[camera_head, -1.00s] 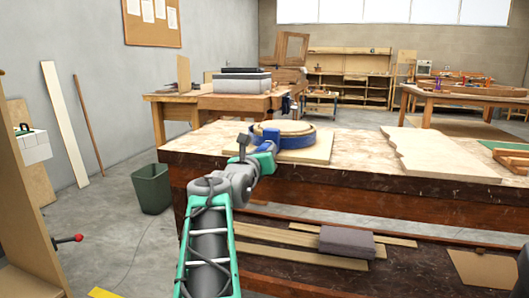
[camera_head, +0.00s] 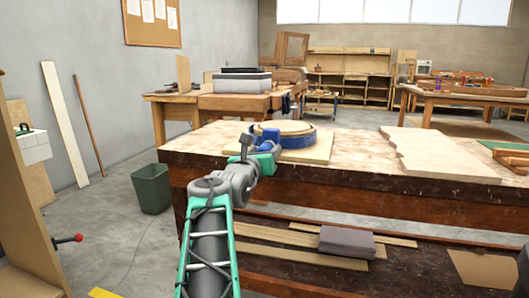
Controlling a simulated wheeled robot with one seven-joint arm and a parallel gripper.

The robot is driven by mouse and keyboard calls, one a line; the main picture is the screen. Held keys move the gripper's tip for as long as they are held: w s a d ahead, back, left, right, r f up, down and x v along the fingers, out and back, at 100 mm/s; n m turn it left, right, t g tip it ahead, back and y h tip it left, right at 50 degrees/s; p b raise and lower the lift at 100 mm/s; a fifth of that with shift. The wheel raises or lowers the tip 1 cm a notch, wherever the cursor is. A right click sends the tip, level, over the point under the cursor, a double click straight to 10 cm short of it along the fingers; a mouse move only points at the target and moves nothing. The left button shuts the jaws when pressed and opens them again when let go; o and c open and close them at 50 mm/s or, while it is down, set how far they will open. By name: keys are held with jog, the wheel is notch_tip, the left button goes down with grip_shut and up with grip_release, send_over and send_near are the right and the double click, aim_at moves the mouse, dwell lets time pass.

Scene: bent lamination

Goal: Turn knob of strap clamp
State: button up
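The strap clamp is a blue band (camera_head: 301,140) around a round wooden form (camera_head: 285,127) on a light board on the workbench. A blue part of the clamp (camera_head: 270,135), where the knob seems to be, sits at its left front. My gripper (camera_head: 268,150) is at that side of the clamp, close to the blue part. Its fingers are too small and too hidden by my wrist to tell whether they are open, shut or touching the knob.
The workbench (camera_head: 350,160) has a clear top to the right of the clamp, then a wavy-edged board (camera_head: 440,155). A green bin (camera_head: 151,188) stands on the floor to the left. A lower shelf holds planks and a grey block (camera_head: 347,242).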

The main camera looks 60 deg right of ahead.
jog(key=s+a, duration=0.1)
jog(key=a, duration=0.6)
jog(key=shift+s+a, duration=0.15)
jog(key=shift+a, duration=0.2)
